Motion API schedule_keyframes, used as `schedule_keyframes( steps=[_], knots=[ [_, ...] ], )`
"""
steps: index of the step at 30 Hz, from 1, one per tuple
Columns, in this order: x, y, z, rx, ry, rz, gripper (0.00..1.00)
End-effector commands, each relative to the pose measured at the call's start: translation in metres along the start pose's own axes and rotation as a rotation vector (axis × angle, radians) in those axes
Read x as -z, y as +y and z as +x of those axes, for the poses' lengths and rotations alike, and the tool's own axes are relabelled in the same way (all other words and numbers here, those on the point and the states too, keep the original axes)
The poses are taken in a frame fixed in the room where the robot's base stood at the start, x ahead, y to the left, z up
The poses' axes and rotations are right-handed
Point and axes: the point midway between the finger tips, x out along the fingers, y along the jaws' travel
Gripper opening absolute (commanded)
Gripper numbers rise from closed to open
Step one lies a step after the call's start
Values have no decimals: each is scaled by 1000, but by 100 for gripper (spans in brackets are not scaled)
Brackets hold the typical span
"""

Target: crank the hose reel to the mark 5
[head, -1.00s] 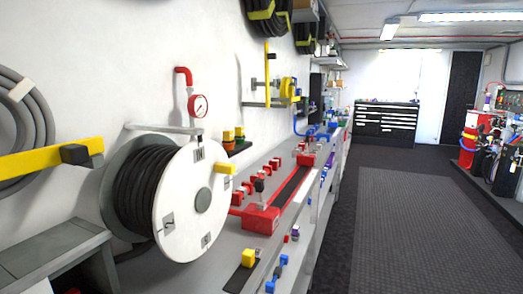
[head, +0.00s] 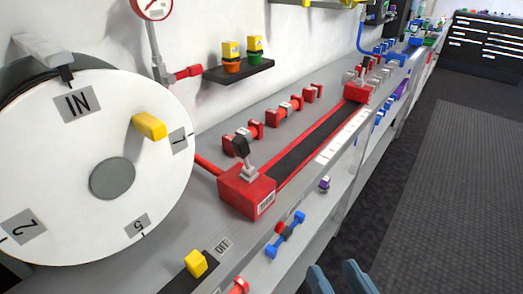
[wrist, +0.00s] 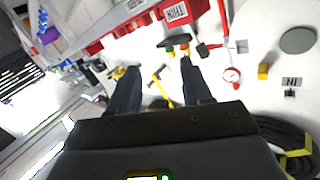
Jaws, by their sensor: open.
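The hose reel's white face (head: 70,205) fills the left of the head view, with a grey hub and tags IN, 1, 2 and 5. The IN tag (head: 78,103) sits at the top, just under a dark pointer on a grey bracket (head: 42,48). The mark 5 tag (head: 137,225) is at the lower right. The yellow crank knob (head: 150,127) stands out at the upper right of the face; it also shows in the wrist view (wrist: 263,71). My gripper (head: 335,277) is open and empty at the bottom edge, well apart from the knob; its fingers show in the wrist view (wrist: 160,78).
A grey bench runs away to the right with a red lever unit (head: 245,190) and red fittings. A small shelf (head: 240,70) holds yellow-topped pieces. A yellow block (head: 195,263) sits near the bench front. Dark floor matting (head: 440,180) lies clear at right.

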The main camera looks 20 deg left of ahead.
Motion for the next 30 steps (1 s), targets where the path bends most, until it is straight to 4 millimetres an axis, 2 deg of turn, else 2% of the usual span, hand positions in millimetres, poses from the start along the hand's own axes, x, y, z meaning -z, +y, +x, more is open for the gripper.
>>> schedule_keyframes(
  steps=[1, 6, 10, 15, 18, 23, 30],
  knots=[
    [15, -14, 18, 57, 13, -13, 49],
    [58, -69, 61, 256, 23, -65, 49],
    [92, -113, 81, 405, 29, -127, 49],
    [125, -160, 91, 554, 35, -209, 49],
    [137, -177, 92, 606, 37, -240, 49],
    [144, -190, 94, 644, 37, -264, 49],
    [144, -209, 119, 646, 35, -265, 49]
  ],
)
